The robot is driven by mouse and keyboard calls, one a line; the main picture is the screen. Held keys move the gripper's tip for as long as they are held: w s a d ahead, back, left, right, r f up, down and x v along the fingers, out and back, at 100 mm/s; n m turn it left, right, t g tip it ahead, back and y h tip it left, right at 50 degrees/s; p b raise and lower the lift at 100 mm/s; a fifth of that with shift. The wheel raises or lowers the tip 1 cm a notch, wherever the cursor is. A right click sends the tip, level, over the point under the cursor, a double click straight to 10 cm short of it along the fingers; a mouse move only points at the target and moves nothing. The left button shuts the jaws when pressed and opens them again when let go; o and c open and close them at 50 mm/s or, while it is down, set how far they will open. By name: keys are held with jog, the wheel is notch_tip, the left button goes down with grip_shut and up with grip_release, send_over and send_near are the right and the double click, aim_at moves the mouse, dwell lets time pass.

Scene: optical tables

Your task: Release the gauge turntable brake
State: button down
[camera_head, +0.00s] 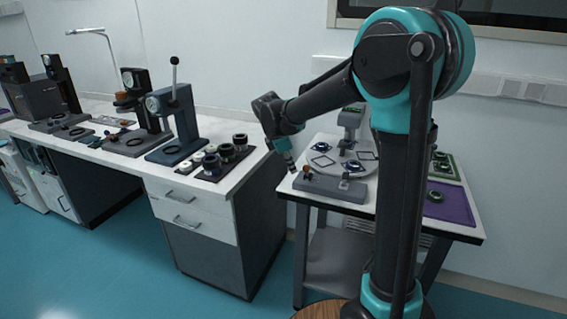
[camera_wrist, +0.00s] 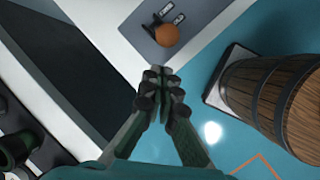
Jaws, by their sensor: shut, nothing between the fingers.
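The gauge turntable (camera_head: 375,168) is a pale round plate on the small white table (camera_head: 462,226), carrying dark-blue ringed parts and thin square frames. A grey gauge stand (camera_head: 350,122) with a green display rises behind it. In front lies a grey base (camera_head: 328,189) with two small upright fittings on it. In the wrist view, an orange-brown ball knob (camera_wrist: 167,35) sits on a grey plate beyond my fingertips; I cannot tell which fitting it is. My gripper (camera_head: 291,166) is shut and empty at the table's left edge, apart from the knob. Its fingers meet in the wrist view (camera_wrist: 160,85).
A purple mat (camera_head: 462,212) with a ring and a green tray (camera_head: 453,172) are at the table's right. The left bench (camera_head: 125,158) holds presses and a dark tray of round parts (camera_head: 215,174). A floor gap separates bench and table.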

jog(key=shift+w+d+r, duration=0.1)
jog(key=shift+w+d, duration=0.1)
jog(key=shift+d, duration=0.65)
jog(key=shift+w, duration=0.1)
jog(key=shift+w+d+r+g, duration=0.1)
jog(key=shift+w+r+g, duration=0.05)
jog(key=shift+g, duration=0.25)
jog(key=shift+w+d+r+g+y, duration=0.1)
jog(key=shift+w+r+g+y, duration=0.05)
jog(key=shift+w+g+y, duration=0.15)
jog(key=shift+w+d+r, duration=0.1)
jog(key=shift+w+r, duration=0.05)
jog(key=shift+w+d+r, duration=0.15)
jog(key=shift+w+d, duration=0.05)
jog(key=shift+w, duration=0.2)
jog(key=shift+w+d+r, duration=0.15)
jog(key=shift+w, duration=0.25)
jog(key=shift+w+d, duration=0.2)
jog(key=shift+w, duration=0.3)
jog(key=shift+w+d, duration=0.2)
jog(key=shift+w, duration=0.25)
jog(key=shift+r, duration=0.25)
